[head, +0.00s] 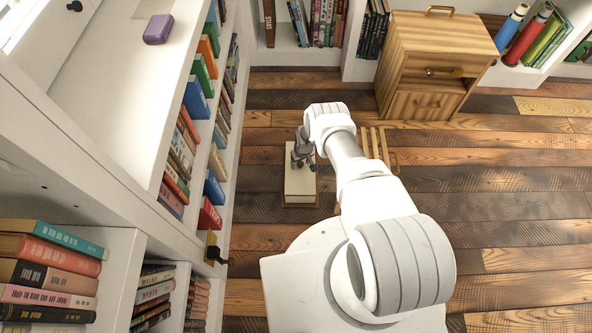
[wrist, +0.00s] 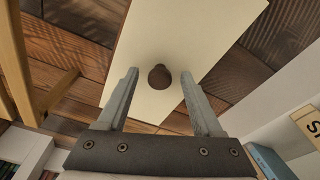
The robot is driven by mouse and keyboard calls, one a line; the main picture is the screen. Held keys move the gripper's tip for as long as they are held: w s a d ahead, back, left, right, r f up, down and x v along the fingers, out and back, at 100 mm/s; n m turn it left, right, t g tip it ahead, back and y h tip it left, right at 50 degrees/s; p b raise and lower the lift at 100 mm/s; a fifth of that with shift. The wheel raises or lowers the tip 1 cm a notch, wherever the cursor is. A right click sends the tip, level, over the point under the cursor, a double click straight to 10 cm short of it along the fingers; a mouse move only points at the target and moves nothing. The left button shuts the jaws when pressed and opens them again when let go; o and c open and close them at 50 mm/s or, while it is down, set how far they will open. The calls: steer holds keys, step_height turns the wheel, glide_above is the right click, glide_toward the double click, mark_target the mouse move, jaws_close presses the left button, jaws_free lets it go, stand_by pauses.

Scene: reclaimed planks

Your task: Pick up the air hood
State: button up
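A cream flat-topped object with a brown base (head: 300,181) stands low on the plank floor in the head view. It may be the air hood; its shape does not settle this. In the wrist view its cream top (wrist: 195,40) fills the upper middle, with a round dark brown knob (wrist: 160,77) on it. My gripper (head: 301,152) is over the far part of this object and hides some of it. In the wrist view my gripper (wrist: 160,73) is open. The knob shows between the fingertips, apart from both; I cannot tell the remaining height gap.
White bookshelves (head: 120,165) full of books run along the left. A purple box (head: 158,29) lies on the white top. A wooden cabinet (head: 432,55) stands at the back. A slatted wooden piece (head: 376,146) is right of my gripper. Floor (head: 510,210) is clear on the right.

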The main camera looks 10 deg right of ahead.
jaws_close()
stand_by(1.2)
